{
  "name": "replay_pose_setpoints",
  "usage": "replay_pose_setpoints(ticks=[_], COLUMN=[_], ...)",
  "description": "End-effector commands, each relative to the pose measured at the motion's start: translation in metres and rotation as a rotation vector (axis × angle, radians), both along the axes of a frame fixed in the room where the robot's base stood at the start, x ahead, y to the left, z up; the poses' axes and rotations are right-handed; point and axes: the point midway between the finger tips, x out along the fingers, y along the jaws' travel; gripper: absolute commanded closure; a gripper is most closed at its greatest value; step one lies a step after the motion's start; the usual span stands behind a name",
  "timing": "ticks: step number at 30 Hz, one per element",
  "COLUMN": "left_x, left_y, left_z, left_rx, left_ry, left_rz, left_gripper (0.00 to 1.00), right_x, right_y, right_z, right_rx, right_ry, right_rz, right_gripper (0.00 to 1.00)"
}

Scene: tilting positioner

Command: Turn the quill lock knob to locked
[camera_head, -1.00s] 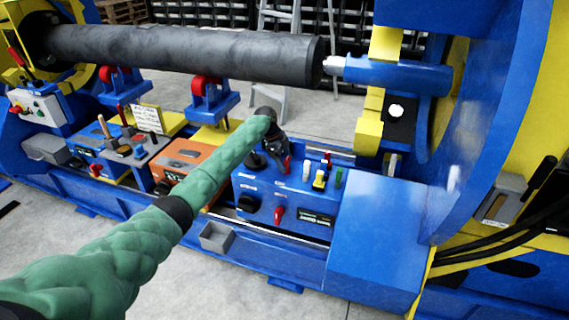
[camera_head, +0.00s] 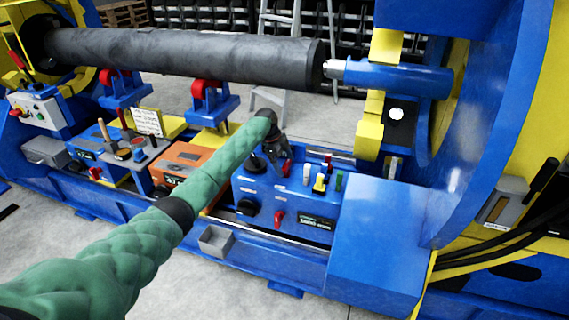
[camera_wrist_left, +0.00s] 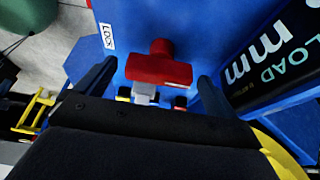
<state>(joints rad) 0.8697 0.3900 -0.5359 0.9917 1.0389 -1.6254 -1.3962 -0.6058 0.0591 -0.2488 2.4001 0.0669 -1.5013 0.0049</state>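A red knob (camera_wrist_left: 158,66) on a blue panel fills the middle of the left wrist view, with a "LOCK" label (camera_wrist_left: 107,37) up and left of it. In the head view a red knob (camera_head: 279,217) is on the front face of the blue control box (camera_head: 246,190), left of a dark display. My left gripper (camera_wrist_left: 152,84) is open, its two dark fingers apart on either side of the knob in the picture; I see no contact. In the head view my left gripper (camera_head: 279,152) is over the box's back part. My right gripper is not in view.
The dark display (camera_wrist_left: 275,60) is close to the right finger. A black knob (camera_head: 248,206) is at the left. A long dark cylinder (camera_head: 185,55) lies above and behind.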

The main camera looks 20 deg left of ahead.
Motion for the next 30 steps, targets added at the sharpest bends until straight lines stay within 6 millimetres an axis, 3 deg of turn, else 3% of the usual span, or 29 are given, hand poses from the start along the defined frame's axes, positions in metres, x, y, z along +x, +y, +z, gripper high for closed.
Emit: replay_pose_setpoints(ticks=[8,22,30], left_x=[0.000,0.002,0.002], left_y=[0.003,0.028,0.030], left_z=[0.007,0.065,0.072], left_rx=[0.000,0.000,0.000], left_ry=[0.000,0.000,0.000], left_rz=[-0.001,0.000,0.000], left_gripper=[0.05,0.05,0.05], right_x=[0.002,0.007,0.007], right_y=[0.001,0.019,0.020], right_z=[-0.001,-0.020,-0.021], right_rx=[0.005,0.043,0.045], right_ry=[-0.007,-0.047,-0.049], right_rz=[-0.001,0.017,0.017], right_gripper=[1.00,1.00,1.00])
